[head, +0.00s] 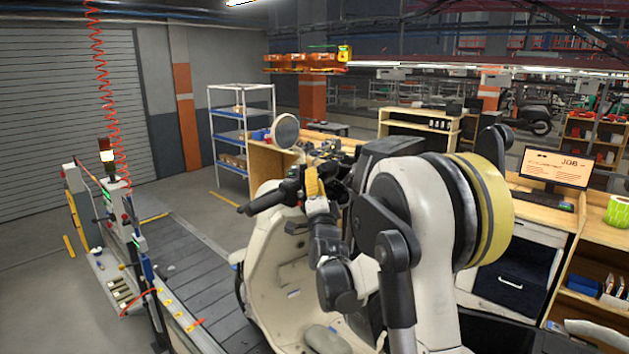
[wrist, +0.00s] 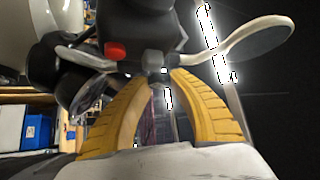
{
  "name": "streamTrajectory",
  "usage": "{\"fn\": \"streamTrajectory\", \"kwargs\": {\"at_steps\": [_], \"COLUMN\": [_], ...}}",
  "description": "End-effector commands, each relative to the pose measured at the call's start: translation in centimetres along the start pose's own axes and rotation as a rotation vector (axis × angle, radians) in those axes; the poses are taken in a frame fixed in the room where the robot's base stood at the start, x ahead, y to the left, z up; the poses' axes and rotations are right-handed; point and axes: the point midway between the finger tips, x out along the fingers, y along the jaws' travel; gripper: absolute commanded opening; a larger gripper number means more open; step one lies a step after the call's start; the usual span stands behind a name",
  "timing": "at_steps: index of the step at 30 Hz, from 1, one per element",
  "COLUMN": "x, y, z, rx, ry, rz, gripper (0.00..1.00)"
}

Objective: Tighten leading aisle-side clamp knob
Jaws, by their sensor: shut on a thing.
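A cream scooter (head: 270,230) stands upright on the slat conveyor (head: 190,255). Its dark handlebar (head: 265,200) carries a round mirror (head: 285,131). My gripper (head: 313,183) is at the handlebar, with its yellow ribbed fingers showing. In the wrist view, the finger tips (wrist: 157,76) come together on a small grey part (wrist: 152,60) beneath a dark housing (wrist: 145,25) with a red button (wrist: 115,50). The gripper is shut on this part. I cannot tell whether it is a clamp knob. No clamp knob can be made out at the scooter's base; my arm hides part of the scooter.
A control post (head: 108,200) with a lamp and a rail stand left of the conveyor. A coiled red hose (head: 100,90) hangs above. A shelf rack (head: 242,125) and workbenches stand behind, and a bench with a monitor (head: 553,168) is at right. Floor left of the rack is clear.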

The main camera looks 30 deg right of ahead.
Motion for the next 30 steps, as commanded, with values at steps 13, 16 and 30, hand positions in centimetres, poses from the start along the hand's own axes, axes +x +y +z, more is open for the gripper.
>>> {"fn": "streamTrajectory", "kwargs": {"at_steps": [13, 16, 30], "x": [-0.12, -0.04, 0.07], "y": [0.77, 0.56, 0.05], "z": [0.04, -0.05, -0.09], "rx": [-0.205, -0.258, -0.286], "ry": [0.004, 0.004, 0.001], "rz": [-0.205, -0.258, -0.288], "gripper": [0.00, 0.00, 0.47]}}
